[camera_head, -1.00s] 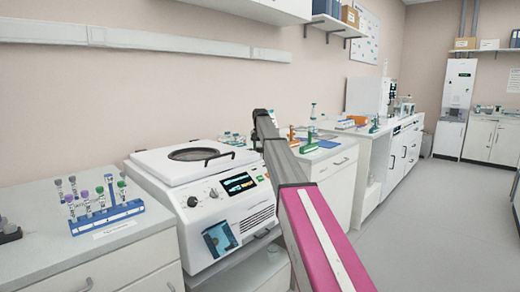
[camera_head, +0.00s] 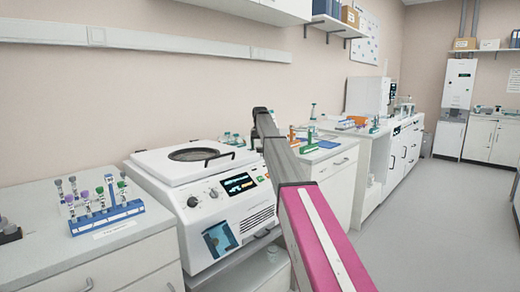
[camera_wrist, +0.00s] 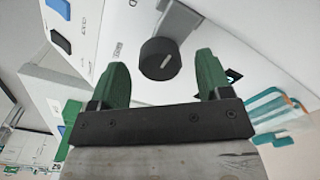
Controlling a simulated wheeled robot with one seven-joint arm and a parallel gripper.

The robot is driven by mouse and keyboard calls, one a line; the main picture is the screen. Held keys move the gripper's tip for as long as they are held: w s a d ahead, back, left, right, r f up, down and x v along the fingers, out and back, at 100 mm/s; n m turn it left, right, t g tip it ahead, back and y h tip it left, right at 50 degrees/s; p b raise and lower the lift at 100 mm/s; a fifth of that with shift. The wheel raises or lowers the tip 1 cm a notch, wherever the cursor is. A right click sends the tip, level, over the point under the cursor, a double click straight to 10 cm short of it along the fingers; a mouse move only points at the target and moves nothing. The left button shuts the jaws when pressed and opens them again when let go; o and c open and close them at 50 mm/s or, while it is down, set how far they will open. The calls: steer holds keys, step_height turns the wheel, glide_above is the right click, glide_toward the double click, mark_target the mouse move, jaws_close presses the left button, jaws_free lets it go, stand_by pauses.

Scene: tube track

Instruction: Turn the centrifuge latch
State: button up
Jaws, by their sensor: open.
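My gripper (camera_wrist: 165,75) is open, with one green finger on each side of the knob. I cannot tell whether either finger touches it.
A blue tube rack (camera_head: 108,217) with capped tubes stands on the left bench. A blue and orange label (camera_wrist: 278,108) lies right of my gripper in the wrist view. Bottles and racks crowd the right bench. The floor (camera_head: 440,230) at the right is clear.

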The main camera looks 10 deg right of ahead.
step_height(320, 180, up, 10)
steer(key=shift+f, duration=0.2)
stand_by(1.2)
